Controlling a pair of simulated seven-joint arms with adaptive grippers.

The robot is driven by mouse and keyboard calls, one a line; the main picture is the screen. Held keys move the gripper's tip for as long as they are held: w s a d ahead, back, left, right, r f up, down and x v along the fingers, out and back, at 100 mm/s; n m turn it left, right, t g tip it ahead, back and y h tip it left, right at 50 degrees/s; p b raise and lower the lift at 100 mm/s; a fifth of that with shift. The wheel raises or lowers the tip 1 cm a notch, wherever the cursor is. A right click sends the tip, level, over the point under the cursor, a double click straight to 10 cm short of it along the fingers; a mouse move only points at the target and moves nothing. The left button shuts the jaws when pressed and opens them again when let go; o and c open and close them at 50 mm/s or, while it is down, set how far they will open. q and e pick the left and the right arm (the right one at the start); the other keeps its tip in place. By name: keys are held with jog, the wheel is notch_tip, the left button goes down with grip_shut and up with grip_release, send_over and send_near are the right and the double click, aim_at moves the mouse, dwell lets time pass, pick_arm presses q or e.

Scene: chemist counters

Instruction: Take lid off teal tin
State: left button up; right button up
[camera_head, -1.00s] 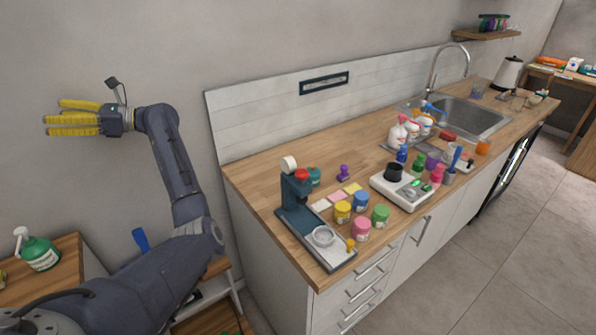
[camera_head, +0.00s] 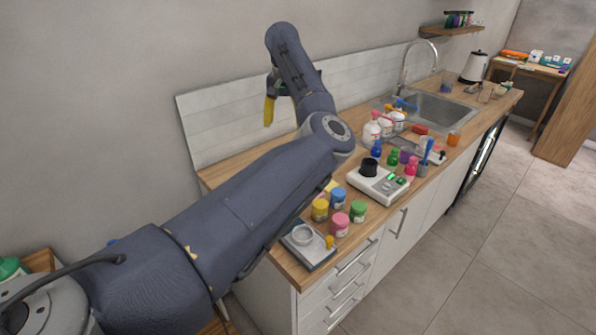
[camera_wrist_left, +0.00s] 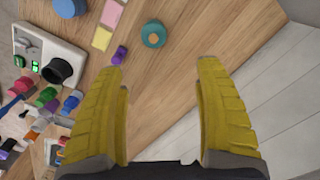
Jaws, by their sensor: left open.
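The teal tin (camera_wrist_left: 153,34) stands on the wooden counter in the left wrist view, seen from above. Its round teal body has an orange-brown disc in the middle of its top. In the head view it is hidden behind my left arm. My left gripper (camera_wrist_left: 160,85) has two yellow fingers spread wide with nothing between them. The tin lies beyond the fingertips, near the line between them, apart from both. In the head view the left gripper (camera_head: 269,110) hangs pointing down above the back of the counter. My right gripper shows in neither view.
A small purple object (camera_wrist_left: 120,55) stands near the left fingertip. Sticky note pads (camera_wrist_left: 102,38) lie beside it. A white scale-like device (camera_head: 377,187) and several coloured jars (camera_head: 340,222) stand along the counter. The white panelled backsplash (camera_head: 225,125) rises behind. Bare wood surrounds the tin's right side.

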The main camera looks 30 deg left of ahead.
pick_arm(q)
jog(key=f, duration=1.1)
jog(key=shift+w+d+f, duration=0.2)
jog(key=shift+d, duration=0.15)
jog(key=shift+d+f, duration=0.2)
jog(key=shift+f, duration=2.65)
jog(key=c, duration=1.4)
